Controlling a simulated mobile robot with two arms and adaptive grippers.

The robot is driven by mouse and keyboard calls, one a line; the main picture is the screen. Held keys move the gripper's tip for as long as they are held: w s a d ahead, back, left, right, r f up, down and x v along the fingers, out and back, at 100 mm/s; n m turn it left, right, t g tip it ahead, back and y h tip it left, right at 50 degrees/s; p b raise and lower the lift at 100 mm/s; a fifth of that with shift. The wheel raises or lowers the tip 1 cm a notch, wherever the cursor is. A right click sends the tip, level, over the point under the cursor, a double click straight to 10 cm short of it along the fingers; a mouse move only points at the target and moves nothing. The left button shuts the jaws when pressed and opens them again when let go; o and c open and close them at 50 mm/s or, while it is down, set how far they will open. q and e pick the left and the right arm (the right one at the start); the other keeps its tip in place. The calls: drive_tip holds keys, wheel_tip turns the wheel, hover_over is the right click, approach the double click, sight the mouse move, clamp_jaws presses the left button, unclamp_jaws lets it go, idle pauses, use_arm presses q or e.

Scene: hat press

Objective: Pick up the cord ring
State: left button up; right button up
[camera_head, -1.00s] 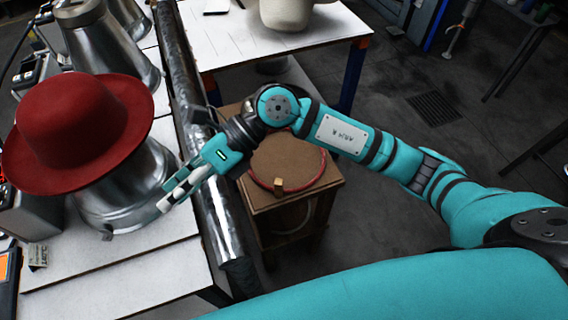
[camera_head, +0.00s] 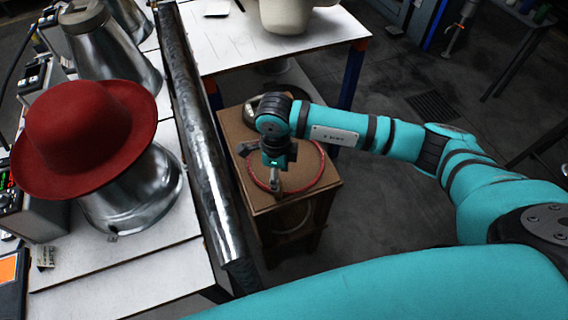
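The cord ring (camera_head: 318,177) is a thin red loop lying on top of a brown wooden stand (camera_head: 327,184). My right gripper (camera_head: 275,184) points down over the left part of the ring, with its wrist above the stand. Its fingertips are close to the ring's near-left side, where a small brass-coloured piece showed earlier. I cannot tell whether they touch it, or whether the fingers are open or shut. The wrist and gripper hide part of the ring. My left gripper is not in view.
A metal roller or pipe (camera_head: 203,150) runs along the white bench (camera_head: 150,262) left of the stand. A red hat (camera_head: 85,130) sits on a metal form (camera_head: 140,195) there. A second table (camera_head: 225,45) stands behind. Floor right of the stand is clear.

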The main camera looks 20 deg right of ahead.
sight(279, 195)
drive_tip(key=shift+f, duration=0.7)
wheel_tip(279, 195, down, 4)
drive_tip(key=shift+d+f+p, duration=0.1)
drive_tip(key=shift+p, duration=0.9)
drive_tip(key=shift+f, duration=0.55)
clamp_jaws()
